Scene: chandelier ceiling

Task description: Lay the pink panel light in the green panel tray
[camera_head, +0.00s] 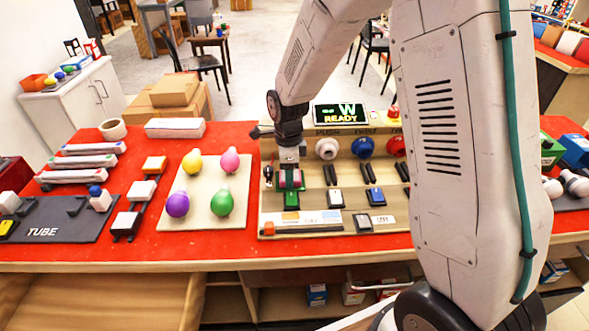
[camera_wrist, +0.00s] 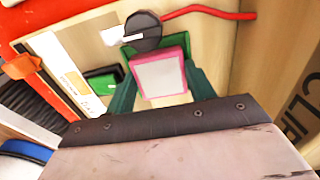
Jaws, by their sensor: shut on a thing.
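The pink panel light (camera_wrist: 160,76), a square with a pale face and pink rim, sits between the two teal fingers of my gripper (camera_wrist: 160,82) in the wrist view.
The tan board (camera_head: 270,228) also bears black clips (camera_head: 330,174), a tray with a white panel (camera_head: 335,198) and one with a blue panel (camera_head: 375,196). A screen (camera_head: 340,115) reads "READY". A cream bulb board (camera_head: 175,217) with coloured bulbs stands left. My arm hides the right side.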

